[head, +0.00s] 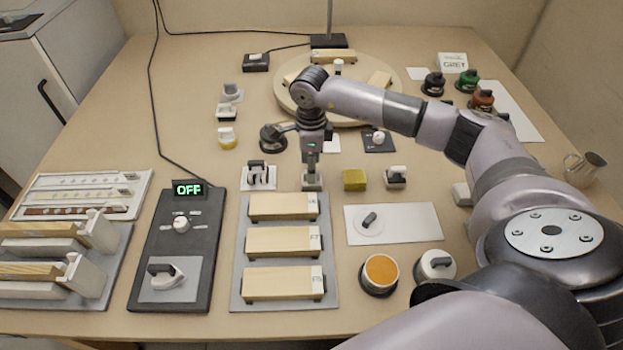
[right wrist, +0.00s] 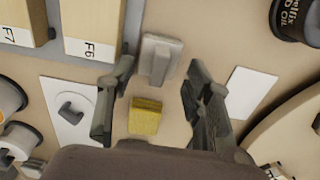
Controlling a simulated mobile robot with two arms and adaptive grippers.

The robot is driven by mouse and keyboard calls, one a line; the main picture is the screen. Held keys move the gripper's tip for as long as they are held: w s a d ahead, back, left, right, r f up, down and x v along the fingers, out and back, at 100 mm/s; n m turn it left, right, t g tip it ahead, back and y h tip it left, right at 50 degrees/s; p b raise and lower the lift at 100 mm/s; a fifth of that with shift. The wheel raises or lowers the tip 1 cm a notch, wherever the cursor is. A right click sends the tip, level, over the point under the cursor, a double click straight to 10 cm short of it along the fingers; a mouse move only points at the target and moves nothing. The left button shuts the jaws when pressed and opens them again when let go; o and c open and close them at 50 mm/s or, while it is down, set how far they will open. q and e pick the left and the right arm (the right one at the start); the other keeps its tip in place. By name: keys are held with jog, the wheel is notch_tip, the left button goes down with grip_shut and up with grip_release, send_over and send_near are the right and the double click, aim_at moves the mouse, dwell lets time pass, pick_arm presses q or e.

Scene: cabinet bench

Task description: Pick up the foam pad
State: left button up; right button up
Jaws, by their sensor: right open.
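A light grey block, which looks like the foam pad (head: 312,184), lies on the bench just beyond the board of wooden blocks. In the right wrist view the grey pad (right wrist: 160,58) lies flat between the fingertips, with clear gaps on both sides. My right gripper (head: 311,166) points down over it; it is open and empty, its two fingers (right wrist: 160,72) spread apart. A yellow sponge-like block (head: 354,180) sits to the right of the pad; it also shows in the right wrist view (right wrist: 145,117). My left gripper is not in view.
The board with wooden blocks (head: 240,268) lies just nearer. A white sheet with a dark-handled piece (head: 415,222) is at right. A dark can (head: 273,138) stands behind left. The round turntable (head: 290,98) is farther back. Bare bench lies between.

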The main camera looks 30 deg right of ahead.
jog(key=shift+f, duration=1.9)
jog(key=shift+c, duration=0.6)
jog(key=c, duration=0.5)
